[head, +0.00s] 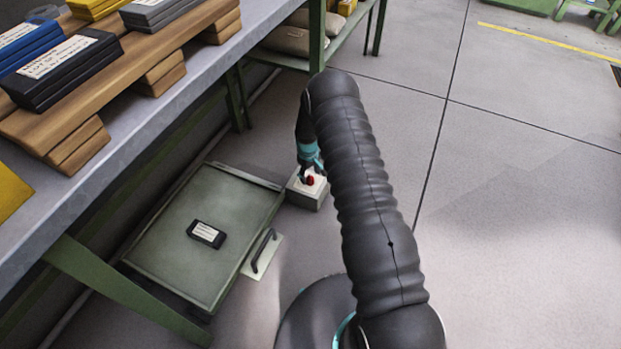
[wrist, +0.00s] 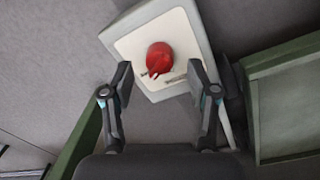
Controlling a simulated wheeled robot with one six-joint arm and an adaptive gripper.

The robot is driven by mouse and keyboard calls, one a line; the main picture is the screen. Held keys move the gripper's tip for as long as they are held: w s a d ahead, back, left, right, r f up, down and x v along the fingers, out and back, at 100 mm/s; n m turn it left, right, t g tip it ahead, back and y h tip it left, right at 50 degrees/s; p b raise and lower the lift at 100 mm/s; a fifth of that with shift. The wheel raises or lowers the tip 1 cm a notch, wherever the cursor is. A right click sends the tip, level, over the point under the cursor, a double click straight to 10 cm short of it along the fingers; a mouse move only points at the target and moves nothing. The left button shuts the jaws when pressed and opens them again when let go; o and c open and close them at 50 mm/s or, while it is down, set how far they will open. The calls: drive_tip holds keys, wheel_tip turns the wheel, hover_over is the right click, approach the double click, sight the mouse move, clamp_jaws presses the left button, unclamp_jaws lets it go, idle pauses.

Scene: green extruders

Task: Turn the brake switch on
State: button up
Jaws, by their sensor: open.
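The brake switch is a red knob (head: 310,181) on a pale grey box (head: 304,196) that stands on the floor beside a green cabinet. In the wrist view the red knob (wrist: 159,58) sits on the white top face of the box (wrist: 128,45), with small dark marks by its lower edge. My gripper (head: 306,172) is above the box in the head view. In the wrist view my gripper (wrist: 160,82) is open, with one finger on each side below the knob. Nothing is between the fingers, and I cannot tell how high they are above the box.
The green cabinet (head: 170,250) with a black labelled item (head: 206,234) and a dark handle (head: 263,250) stands left of the box. A workbench (head: 150,100) with wooden pallets and stacked blocks runs along the left. The floor (head: 500,220) to the right is clear.

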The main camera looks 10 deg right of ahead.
sight(310, 177)
drive_tip(key=shift+f, duration=1.35)
clamp_jaws()
drive_tip(key=shift+f+n+b, duration=0.15)
drive_tip(key=shift+n+b, duration=0.85)
drive_tip(key=shift+b, duration=0.05)
drive_tip(key=n+b, duration=0.2)
drive_tip(key=n, duration=0.1)
drive_tip(key=shift+d+n, duration=0.1)
drive_tip(key=shift+n, duration=0.2)
drive_tip(key=n+b, duration=0.3)
drive_tip(key=n, duration=0.3)
drive_tip(key=shift+y+b, duration=0.3)
drive_tip(key=shift+n, duration=0.3)
